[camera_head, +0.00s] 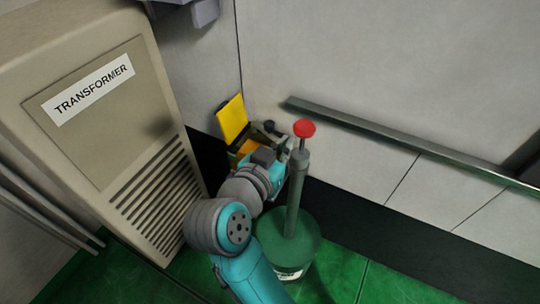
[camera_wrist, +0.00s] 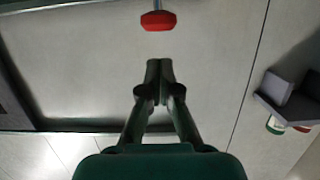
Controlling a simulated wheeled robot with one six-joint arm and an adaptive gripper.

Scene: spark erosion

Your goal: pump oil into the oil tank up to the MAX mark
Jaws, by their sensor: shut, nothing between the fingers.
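A hand pump (camera_head: 297,190) with a grey upright barrel and a red knob (camera_head: 304,128) on top stands on a green drum (camera_head: 290,240). The red knob also shows in the wrist view (camera_wrist: 158,20), beyond my fingertips at the top of the picture. My gripper (camera_wrist: 159,68) is shut and empty, and a gap shows between it and the knob. In the head view my gripper (camera_head: 284,146) is just left of the pump, partly hidden by my wrist. I cannot make out an oil tank or a MAX mark.
A beige cabinet labelled TRANSFORMER (camera_head: 95,90) stands at the left. A yellow panel (camera_head: 232,119) is behind my wrist. A grey rail (camera_head: 400,142) runs along the pale wall. A grey bracket (camera_wrist: 280,88) with small items by it is at right in the wrist view.

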